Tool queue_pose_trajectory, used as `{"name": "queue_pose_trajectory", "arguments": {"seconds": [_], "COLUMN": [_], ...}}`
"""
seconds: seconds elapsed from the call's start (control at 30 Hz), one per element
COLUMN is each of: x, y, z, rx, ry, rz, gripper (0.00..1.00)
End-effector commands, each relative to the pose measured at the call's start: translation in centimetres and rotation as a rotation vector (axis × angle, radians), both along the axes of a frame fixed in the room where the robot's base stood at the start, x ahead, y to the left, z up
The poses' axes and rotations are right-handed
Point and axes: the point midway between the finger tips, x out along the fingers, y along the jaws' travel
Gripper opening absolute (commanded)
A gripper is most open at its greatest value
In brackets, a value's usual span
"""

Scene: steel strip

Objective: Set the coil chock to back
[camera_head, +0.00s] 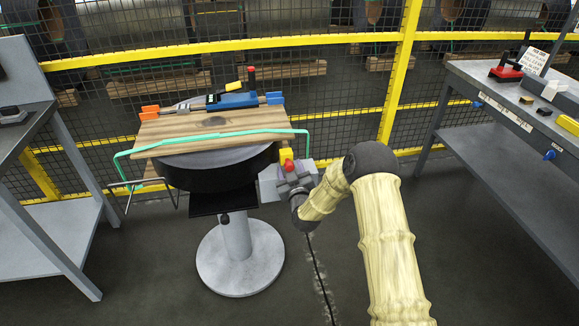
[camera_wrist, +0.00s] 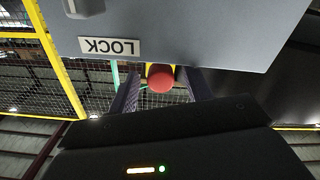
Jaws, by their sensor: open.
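A red knob (camera_head: 288,166) with yellow behind it sits at the right side of the round pedestal stand, beside a grey box (camera_head: 267,188). In the wrist view the red knob (camera_wrist: 160,78) shows between the two fingers of my open gripper (camera_wrist: 160,88), with a gap on either side. I cannot tell how deep it sits between them. The grey box fills the top of the wrist view and carries a plate reading LOCK (camera_wrist: 109,46), upside down. My gripper (camera_head: 291,178) partly covers the knob's mount in the head view. No part is clearly marked as the coil chock.
A yellow-framed mesh fence (camera_head: 398,85) stands behind.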

Motion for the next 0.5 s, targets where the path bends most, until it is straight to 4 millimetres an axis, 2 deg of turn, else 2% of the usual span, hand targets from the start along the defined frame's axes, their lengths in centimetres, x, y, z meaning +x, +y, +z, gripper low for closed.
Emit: {"name": "queue_pose_trajectory", "arguments": {"seconds": [0.2,0.47,0.5], "x": [1.5,1.6,1.6], "y": [0.5,0.5,0.5], "z": [0.0,0.0,0.0], "rx": [0.000,0.000,0.000], "ry": [0.000,0.000,0.000], "rz": [0.001,0.001,0.001], "gripper": [0.50,0.50,0.46]}}
